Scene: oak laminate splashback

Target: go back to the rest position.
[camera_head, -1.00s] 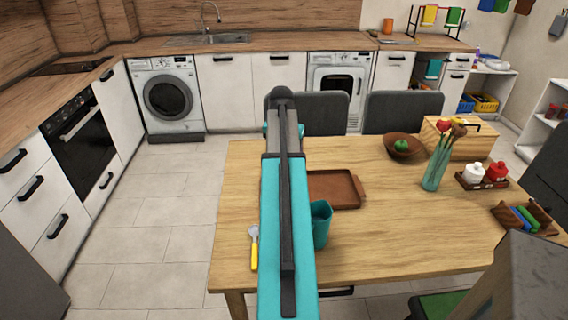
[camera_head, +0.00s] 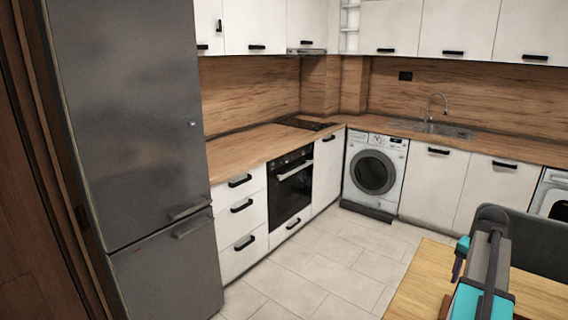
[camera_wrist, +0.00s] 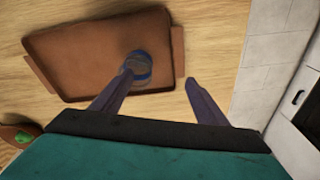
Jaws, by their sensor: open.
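My gripper (camera_wrist: 158,78) is open in the wrist view, its two fingers apart above the wooden table. Nothing is held between them. The left fingertip overlaps a small blue round object (camera_wrist: 138,65) on the brown tray (camera_wrist: 75,60); I cannot tell whether they touch. The right fingertip is over bare table beyond the tray's edge.
The table (camera_head: 435,270) fills the lower right, with a dark chair (camera_head: 540,240) behind it. A grey fridge (camera_head: 135,140) stands left, by the oven (camera_head: 291,187). The washing machine (camera_head: 374,172) is at the back. Tiled floor between is clear. A bowl (camera_wrist: 12,134) holds something green.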

